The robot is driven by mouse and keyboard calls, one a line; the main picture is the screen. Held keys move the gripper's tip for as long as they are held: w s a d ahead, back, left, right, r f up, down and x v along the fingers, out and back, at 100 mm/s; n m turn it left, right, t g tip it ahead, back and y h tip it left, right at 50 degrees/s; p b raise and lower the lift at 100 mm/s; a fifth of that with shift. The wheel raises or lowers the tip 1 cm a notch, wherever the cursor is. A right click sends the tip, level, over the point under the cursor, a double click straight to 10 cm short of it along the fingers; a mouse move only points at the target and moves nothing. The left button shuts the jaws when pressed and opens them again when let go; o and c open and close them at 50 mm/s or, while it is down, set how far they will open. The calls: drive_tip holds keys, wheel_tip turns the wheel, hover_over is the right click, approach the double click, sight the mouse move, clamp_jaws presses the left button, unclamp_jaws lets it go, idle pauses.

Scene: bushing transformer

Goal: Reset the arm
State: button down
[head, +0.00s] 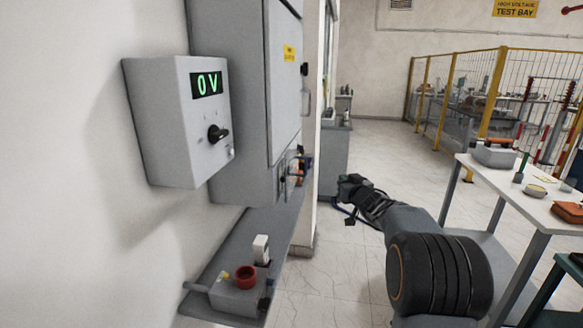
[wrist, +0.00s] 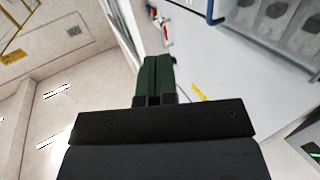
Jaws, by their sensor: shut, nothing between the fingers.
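My arm reaches out from the lower right of the head view. My gripper (head: 347,183) is small and partly turned away there, in front of the grey cabinet's right side and above the floor. In the wrist view my gripper (wrist: 156,64) shows two dark green fingers side by side, shut with nothing between them. No object touches the fingers in that view.
A grey control box (head: 185,125) reading 0 V hangs on the left wall beside a tall cabinet (head: 285,90). A shelf (head: 215,300) below holds small parts. A white table (head: 478,170) with tools stands right. A yellow fence (head: 450,85) is behind. Floor between is clear.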

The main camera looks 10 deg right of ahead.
drive_tip(key=s+d+f+m+g+h, duration=0.35)
drive_tip(key=s+f+g+h, duration=0.35)
drive_tip(key=f, duration=0.4)
drive_tip(key=s+a+g+y, duration=0.1)
drive_tip(key=s+a, duration=0.4)
drive_tip(key=s, duration=0.5)
drive_tip(key=s+a+n+g+y+p, duration=0.1)
drive_tip(key=s+a, duration=0.4)
drive_tip(key=s, duration=0.6)
drive_tip(key=s+a+n+g+y+p, duration=0.1)
drive_tip(key=s+a+g, duration=0.4)
drive_tip(key=s, duration=0.5)
drive_tip(key=shift+s+a+f+y, duration=0.2)
drive_tip(key=shift+a+y, duration=0.4)
drive_tip(key=shift+y, duration=0.3)
